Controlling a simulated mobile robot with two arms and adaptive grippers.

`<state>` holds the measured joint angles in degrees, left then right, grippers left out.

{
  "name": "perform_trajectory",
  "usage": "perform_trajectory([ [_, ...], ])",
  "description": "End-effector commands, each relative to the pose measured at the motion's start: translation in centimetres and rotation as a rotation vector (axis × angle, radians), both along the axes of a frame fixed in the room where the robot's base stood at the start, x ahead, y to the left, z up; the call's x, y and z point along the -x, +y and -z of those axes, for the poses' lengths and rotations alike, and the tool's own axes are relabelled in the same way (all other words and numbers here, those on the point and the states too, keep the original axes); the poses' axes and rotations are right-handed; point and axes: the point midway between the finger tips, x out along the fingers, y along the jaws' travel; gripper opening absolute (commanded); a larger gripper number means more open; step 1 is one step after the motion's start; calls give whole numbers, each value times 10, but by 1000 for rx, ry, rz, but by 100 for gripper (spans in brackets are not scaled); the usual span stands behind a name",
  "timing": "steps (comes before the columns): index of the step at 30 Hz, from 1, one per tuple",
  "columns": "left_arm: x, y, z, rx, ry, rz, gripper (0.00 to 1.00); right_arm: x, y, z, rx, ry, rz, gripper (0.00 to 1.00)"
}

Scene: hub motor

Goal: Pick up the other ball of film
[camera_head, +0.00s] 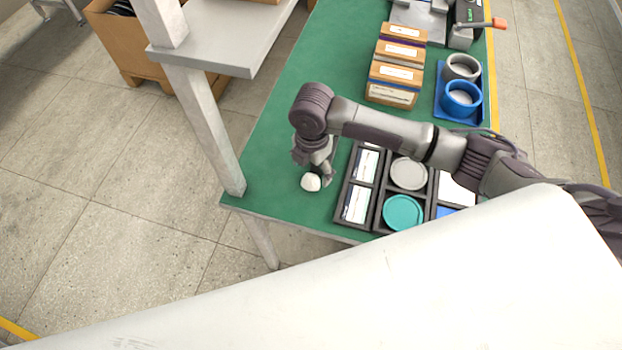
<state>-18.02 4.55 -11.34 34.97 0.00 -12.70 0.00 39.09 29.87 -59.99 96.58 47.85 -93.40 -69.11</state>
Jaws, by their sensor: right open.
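A small white ball of film (311,182) lies on the green table top (262,170), left of the black compartment tray. My right gripper (322,180) points down right at the ball, with its fingers at the ball's upper right. The fingers are open; I cannot tell whether they touch the ball. My right arm reaches across from the right above the tray. My left gripper is not in view.
The black tray (373,193) holds a grey disc (408,173), a teal disc (403,212) and cards. Wooden boxes (392,84) and a blue tray with rings (462,98) stand farther back. A white post (207,130) rises at the table's left edge.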

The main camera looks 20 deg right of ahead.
Motion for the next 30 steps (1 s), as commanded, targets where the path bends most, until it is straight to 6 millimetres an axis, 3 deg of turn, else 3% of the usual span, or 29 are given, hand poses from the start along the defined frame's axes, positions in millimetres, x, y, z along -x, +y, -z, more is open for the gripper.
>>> perform_trajectory([
  [5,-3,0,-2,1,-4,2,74,0,0,14,0,-1,0,78],
  [13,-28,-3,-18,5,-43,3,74,-2,0,48,0,2,2,78],
  [18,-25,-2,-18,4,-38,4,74,-3,0,65,0,-1,1,78],
  [25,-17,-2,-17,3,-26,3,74,-3,0,66,-1,-3,1,78],
  [30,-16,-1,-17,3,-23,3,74,-3,0,66,0,-2,1,50],
])
